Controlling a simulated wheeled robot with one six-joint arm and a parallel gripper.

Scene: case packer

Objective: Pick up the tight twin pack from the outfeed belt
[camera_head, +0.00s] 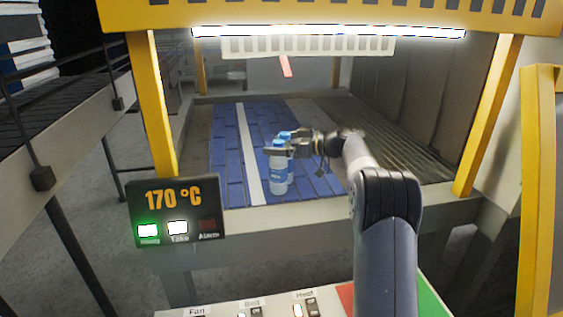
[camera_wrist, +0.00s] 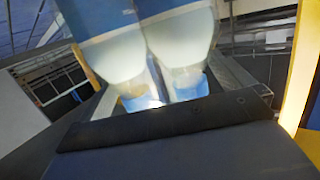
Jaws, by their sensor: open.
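The twin pack (camera_head: 279,178) is two white bottles with blue bands and blue caps, side by side, upright on the blue outfeed belt (camera_head: 228,150). My gripper (camera_head: 278,150) is at the upper part of the pack, with its fingers around the bottles near their necks. In the wrist view the two bottles (camera_wrist: 150,50) fill the upper middle, between the open fingers (camera_wrist: 180,95). Whether a finger touches a bottle cannot be told. The far bottle is partly hidden behind the near one and my gripper.
A yellow frame (camera_head: 153,105) with a bright lamp (camera_head: 330,32) spans above the belt. A red strip (camera_head: 286,66) hangs under it. A display reading 170 °C (camera_head: 175,210) stands at front left with a green and a white light lit. A grey roller bed (camera_head: 400,140) lies to the right.

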